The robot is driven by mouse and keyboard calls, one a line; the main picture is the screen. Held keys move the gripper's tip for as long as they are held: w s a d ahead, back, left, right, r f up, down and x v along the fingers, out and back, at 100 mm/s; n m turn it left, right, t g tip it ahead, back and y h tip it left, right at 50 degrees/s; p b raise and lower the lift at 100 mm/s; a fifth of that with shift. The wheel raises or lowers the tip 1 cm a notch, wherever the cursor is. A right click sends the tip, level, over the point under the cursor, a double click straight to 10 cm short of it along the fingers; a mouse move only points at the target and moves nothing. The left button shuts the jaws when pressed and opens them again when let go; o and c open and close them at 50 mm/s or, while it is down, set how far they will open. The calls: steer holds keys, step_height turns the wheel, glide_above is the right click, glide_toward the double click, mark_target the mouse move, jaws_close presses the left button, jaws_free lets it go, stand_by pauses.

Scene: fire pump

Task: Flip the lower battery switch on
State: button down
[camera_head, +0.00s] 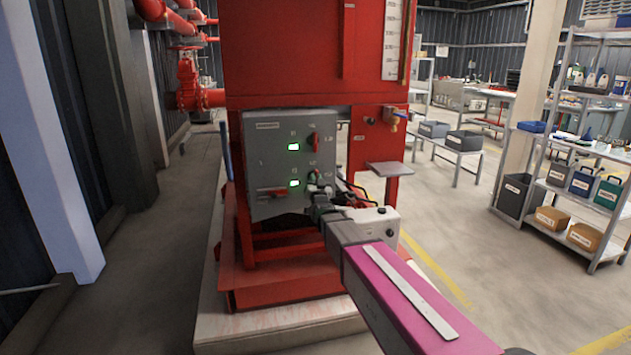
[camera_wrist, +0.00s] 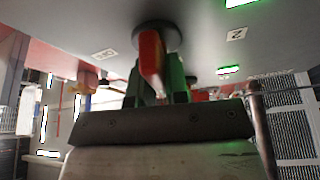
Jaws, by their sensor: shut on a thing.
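The grey control panel (camera_head: 268,165) is on the front of the red pump housing. Its upper red switch (camera_head: 314,141) is clear of my arm. The lower battery switch (camera_wrist: 151,55) shows in the wrist view as a red handle on a dark round base (camera_wrist: 176,36). My gripper (camera_head: 316,182) is at the lower right of the panel in the head view. In the wrist view my gripper (camera_wrist: 155,85) has its greenish fingers on both sides of the red handle, shut on it. In the head view the gripper mostly hides this switch, so its exact angle is unclear.
Two green lamps (camera_head: 293,147) are lit on the panel. A red lever (camera_head: 272,192) is at the panel's lower left. A small grey shelf (camera_head: 390,169) juts out right of the panel, close to my arm. The floor on the right is open toward the shelving (camera_head: 580,150).

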steer(key=shift+n+y, duration=1.2)
steer(key=shift+n, duration=0.7)
steer(key=c, duration=1.1)
jaws_free()
steer(key=shift+s, duration=0.15)
steer(key=v, duration=1)
steer(key=shift+s+d, duration=0.1)
steer(key=shift+s, duration=0.25)
